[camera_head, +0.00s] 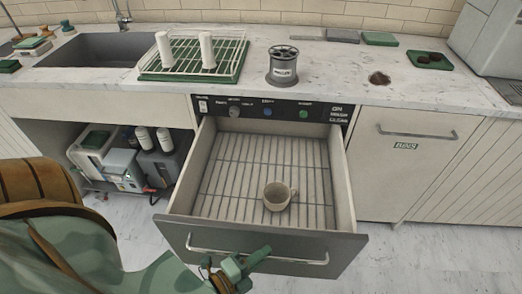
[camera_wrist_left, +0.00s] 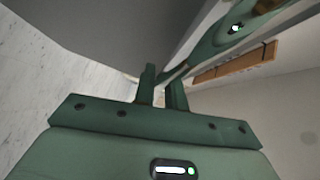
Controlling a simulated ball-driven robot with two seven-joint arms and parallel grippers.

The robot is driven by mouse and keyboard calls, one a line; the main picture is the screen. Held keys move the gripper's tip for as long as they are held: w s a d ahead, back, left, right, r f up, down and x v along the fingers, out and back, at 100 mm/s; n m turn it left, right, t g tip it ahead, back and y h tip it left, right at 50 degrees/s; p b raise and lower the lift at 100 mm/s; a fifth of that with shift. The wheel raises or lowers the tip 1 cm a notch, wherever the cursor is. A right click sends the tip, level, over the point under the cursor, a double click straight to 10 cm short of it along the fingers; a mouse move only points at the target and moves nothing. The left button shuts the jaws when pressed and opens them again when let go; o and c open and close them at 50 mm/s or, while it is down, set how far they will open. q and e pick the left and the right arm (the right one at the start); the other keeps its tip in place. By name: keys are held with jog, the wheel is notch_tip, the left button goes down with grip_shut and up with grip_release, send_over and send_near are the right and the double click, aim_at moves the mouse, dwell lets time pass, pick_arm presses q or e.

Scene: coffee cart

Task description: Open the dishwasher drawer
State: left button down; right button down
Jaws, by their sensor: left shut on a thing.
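The dishwasher drawer (camera_head: 262,247) stands pulled out under the counter, with its wire rack floor in view. A single light cup (camera_head: 277,196) sits on the rack near the front. A long bar handle (camera_head: 300,261) runs across the grey drawer front. My left gripper (camera_head: 245,262) is at the left part of this handle and is shut on it. In the left wrist view the two green fingers (camera_wrist_left: 161,88) are close together, and the handle between them is hard to make out. My right gripper is in neither view.
The control panel (camera_head: 268,110) is above the drawer. A closed cabinet (camera_head: 404,160) is at right. Open shelving with containers (camera_head: 125,160) is at left. The floor ahead is clear.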

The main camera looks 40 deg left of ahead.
pick_arm(q)
jog(key=c, duration=1.5)
grip_release()
jog(key=shift+o, duration=0.2)
jog(key=p+v, duration=0.1)
jog(key=v, duration=1.5)
jog(key=shift+s+p, duration=0.15)
jog(key=shift+p, duration=0.2)
